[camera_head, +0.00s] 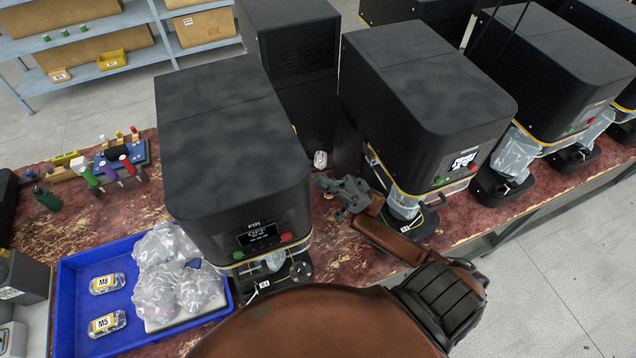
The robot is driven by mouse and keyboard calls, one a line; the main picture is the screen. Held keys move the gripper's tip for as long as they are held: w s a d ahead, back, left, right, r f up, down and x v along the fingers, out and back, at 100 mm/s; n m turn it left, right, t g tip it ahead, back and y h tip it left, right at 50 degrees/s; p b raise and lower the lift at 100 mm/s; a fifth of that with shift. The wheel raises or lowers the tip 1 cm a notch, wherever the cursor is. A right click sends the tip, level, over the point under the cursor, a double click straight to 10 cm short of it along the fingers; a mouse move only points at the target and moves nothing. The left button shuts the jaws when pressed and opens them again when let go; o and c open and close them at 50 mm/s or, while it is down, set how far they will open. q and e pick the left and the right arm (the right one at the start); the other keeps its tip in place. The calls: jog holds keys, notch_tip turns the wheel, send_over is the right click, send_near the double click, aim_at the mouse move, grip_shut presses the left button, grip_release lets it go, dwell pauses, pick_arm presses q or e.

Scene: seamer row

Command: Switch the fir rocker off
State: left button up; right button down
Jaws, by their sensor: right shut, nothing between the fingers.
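The fir seamer (232,150) is the large black machine at the left of the row. Its front carries a label that seems to read FIR, a small dark screen (258,236), a green button (238,255) and a red button (287,237). I cannot make out a rocker on it; its right side is mostly turned away from view. My right gripper (325,184) is shut and empty in the gap between this machine and the seamer to its right. Its fingertips point left, toward the fir seamer's right side; I cannot tell whether they touch it. My left gripper is out of view.
The neighbouring seamer (425,95) stands close on the right of my gripper, with a lit screen. More seamers continue right. A blue tray (66,305) with bagged parts lies front left. A dark tool holder (122,160) stands at left. The red-brown bench (330,247) is clear near my wrist.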

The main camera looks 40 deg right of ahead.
jog(key=d+r+b+v, duration=0.1)
jog(key=b+v, duration=0.3)
jog(key=v, duration=0.3)
jog(key=shift+s+d+f, duration=0.25)
jog(key=shift+d, duration=0.05)
